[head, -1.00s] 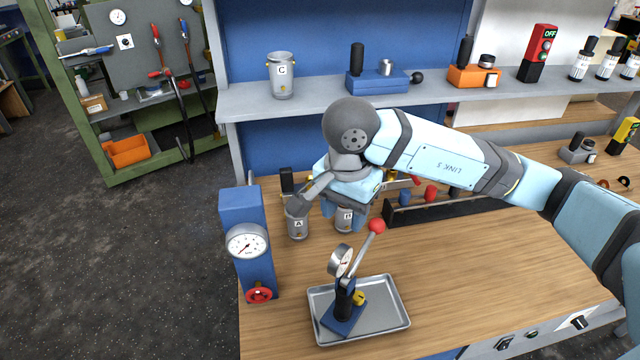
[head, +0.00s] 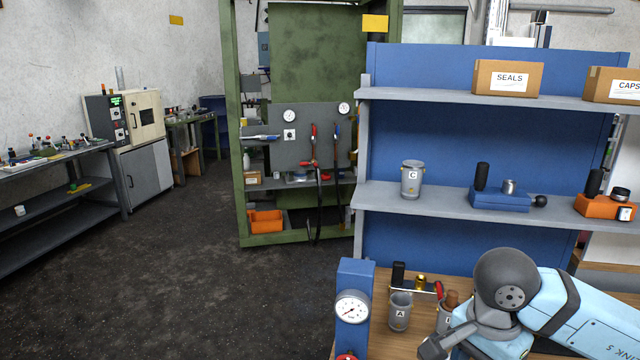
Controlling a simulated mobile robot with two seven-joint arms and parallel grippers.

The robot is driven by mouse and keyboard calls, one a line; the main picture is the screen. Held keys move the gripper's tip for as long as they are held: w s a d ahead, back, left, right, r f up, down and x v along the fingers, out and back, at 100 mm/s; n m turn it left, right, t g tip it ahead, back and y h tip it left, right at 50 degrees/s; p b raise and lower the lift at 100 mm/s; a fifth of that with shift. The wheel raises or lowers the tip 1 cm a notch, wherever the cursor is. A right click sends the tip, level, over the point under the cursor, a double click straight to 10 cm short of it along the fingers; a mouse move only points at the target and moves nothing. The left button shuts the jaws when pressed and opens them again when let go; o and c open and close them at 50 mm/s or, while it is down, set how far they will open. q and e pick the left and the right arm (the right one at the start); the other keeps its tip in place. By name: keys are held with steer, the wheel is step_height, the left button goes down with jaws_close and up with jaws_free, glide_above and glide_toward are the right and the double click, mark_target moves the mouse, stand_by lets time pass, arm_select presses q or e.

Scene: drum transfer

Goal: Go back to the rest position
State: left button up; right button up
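My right arm comes in from the lower right. Its dark wrist joint and part of my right gripper (head: 497,342) show at the bottom edge, in front of the bench; the fingertips are cut off or hidden, so I cannot tell if they are open. My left gripper is not in view. An open grey drum marked A (head: 400,312) stands upright on the wooden bench. A second grey drum (head: 444,318) stands right of it, partly hidden by my wrist. A drum marked C (head: 411,180) stands on the grey shelf.
A blue post with a gauge (head: 352,308) stands at the bench's left end. A blue fixture (head: 500,199) and an orange one (head: 604,207) are on the shelf. A green rack (head: 290,238) stands behind. The dark floor (head: 210,290) left of the bench is clear.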

steer(key=s+a+r+m+g+y+p, duration=0.1)
steer(key=s+a+m+g+y, duration=0.25)
steer(key=a+y, duration=0.5)
steer(key=s+a+r+m+g+y+p, duration=0.1)
steer(key=s+a+m+g+y+p, duration=0.1)
steer(key=s+a+m+y, duration=0.5)
steer(key=w+d+f+m+t+y+p, duration=0.15)
steer(key=w+m+t, duration=0.25)
steer(key=m+t, duration=0.7)
steer(key=w+f+m+t+y, duration=0.15)
steer(key=w+m+t, duration=0.5)
steer(key=m, duration=0.65)
steer(key=s+d+f+m+t+h+p, duration=0.15)
steer(key=d+f+m+t+h, duration=0.4)
steer(key=f+m+h, duration=0.6)
arm_select(q)
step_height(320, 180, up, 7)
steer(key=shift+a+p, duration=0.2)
steer(key=shift+p, duration=0.2)
arm_select(e)
steer(key=s+d+f+m+g+h, duration=0.3)
steer(key=s+d+f+m+g, duration=0.2)
steer(key=s+f+m, duration=0.6)
step_height(320, 180, down, 3)
steer(key=shift+s+d+r+g+h, duration=0.15)
steer(key=shift+s+g+h, duration=0.3)
steer(key=shift+g, duration=0.3)
